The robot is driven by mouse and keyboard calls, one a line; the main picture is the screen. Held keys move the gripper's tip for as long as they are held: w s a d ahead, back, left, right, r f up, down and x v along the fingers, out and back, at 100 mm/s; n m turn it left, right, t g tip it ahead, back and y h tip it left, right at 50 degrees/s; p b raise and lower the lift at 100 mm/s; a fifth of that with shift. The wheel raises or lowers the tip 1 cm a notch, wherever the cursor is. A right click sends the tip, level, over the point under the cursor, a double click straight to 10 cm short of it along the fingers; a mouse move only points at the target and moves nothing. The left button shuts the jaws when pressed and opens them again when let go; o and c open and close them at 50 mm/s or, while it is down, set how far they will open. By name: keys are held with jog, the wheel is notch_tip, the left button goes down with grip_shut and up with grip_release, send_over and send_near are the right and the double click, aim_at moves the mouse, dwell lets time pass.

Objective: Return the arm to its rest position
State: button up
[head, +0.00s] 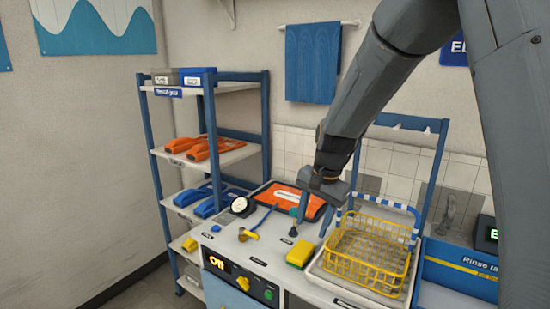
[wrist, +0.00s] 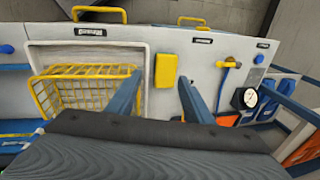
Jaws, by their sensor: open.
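My gripper (head: 312,227) hangs from my grey arm above the white bench, pointing down. Its two blue-grey fingers are apart with nothing held between them. In the wrist view, the fingers of my gripper (wrist: 162,82) spread to either side of a yellow block (wrist: 165,71), which lies beyond them on the bench. The same yellow block (head: 300,254) shows in the head view, below the gripper and apart from it. My arm comes down from the upper right of the head view.
A yellow wire basket (head: 368,262) stands in a white tray right of the gripper, close by. Behind are an orange pouch (head: 285,197) and a blue rack post (head: 433,185).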

jog(key=s+d+f+n, duration=0.2)
jog(key=s+d, duration=0.1)
jog(key=s, duration=0.4)
jog(key=s+d+f+n+h+b, duration=0.1)
jog(key=s+d+n, duration=0.2)
jog(key=s, duration=0.4)
jog(key=s+d+f+n, duration=0.2)
jog(key=s+d, duration=0.1)
jog(key=s, duration=0.4)
jog(key=shift+f+n+h+b, duration=0.3)
jog(key=shift+b, duration=0.1)
